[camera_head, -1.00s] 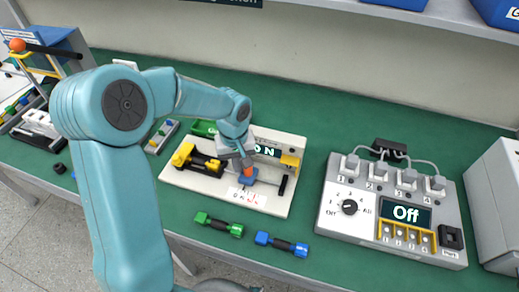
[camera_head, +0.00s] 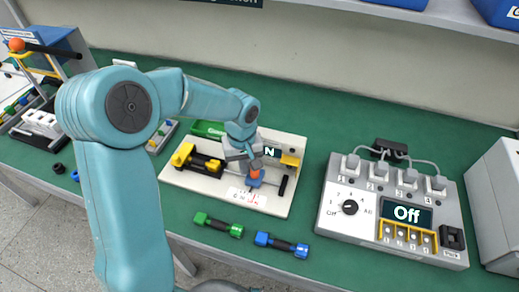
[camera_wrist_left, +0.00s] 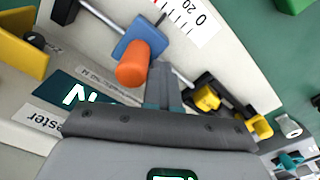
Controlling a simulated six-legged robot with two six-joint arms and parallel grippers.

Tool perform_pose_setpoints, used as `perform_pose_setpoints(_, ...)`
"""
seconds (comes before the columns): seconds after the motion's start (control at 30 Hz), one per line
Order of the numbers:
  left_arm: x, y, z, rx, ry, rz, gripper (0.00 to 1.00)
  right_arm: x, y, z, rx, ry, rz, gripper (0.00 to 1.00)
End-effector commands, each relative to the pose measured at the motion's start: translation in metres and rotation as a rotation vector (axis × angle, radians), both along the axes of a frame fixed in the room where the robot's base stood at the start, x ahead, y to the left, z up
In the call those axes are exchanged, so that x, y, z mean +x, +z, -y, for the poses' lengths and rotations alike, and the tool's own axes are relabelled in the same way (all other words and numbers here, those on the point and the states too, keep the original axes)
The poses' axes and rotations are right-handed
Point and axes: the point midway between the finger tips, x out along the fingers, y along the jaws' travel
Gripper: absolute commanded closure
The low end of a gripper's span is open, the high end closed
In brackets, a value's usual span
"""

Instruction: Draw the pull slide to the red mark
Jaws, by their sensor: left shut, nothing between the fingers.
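The pull slide is a blue block (camera_head: 255,182) with an orange knob (camera_head: 254,174), on a rod across the white tester board (camera_head: 220,185). Its white scale label (camera_head: 243,196) lies in front; red on it is too small to place exactly against the slide. In the left wrist view I see the blue block (camera_wrist_left: 137,42), orange knob (camera_wrist_left: 133,68) and scale (camera_wrist_left: 188,22). My left gripper (camera_wrist_left: 163,85) is shut and empty, its fingertips close beside the knob, on its left side as the head view sees it; contact is unclear. My right gripper is not in view.
A yellow-black part (camera_head: 196,160) sits at the board's left and a yellow bracket (camera_head: 290,160) at its right. A green dumbbell (camera_head: 218,224) and a blue one (camera_head: 281,244) lie in front. A grey control box (camera_head: 340,222) stands to the right.

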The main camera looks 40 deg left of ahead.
Motion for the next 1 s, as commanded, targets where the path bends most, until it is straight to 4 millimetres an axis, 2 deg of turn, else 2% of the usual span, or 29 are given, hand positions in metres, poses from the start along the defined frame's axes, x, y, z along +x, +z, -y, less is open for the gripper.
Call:
perform_pose_setpoints(0.77, 0.005, 0.0, 0.016, -0.001, -0.001, 0.001, 1.0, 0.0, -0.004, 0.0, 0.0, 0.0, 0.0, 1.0)
perform_pose_setpoints(1.0, 0.005, 0.0, 0.013, -0.001, 0.001, 0.003, 1.0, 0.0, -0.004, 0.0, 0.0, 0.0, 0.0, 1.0)
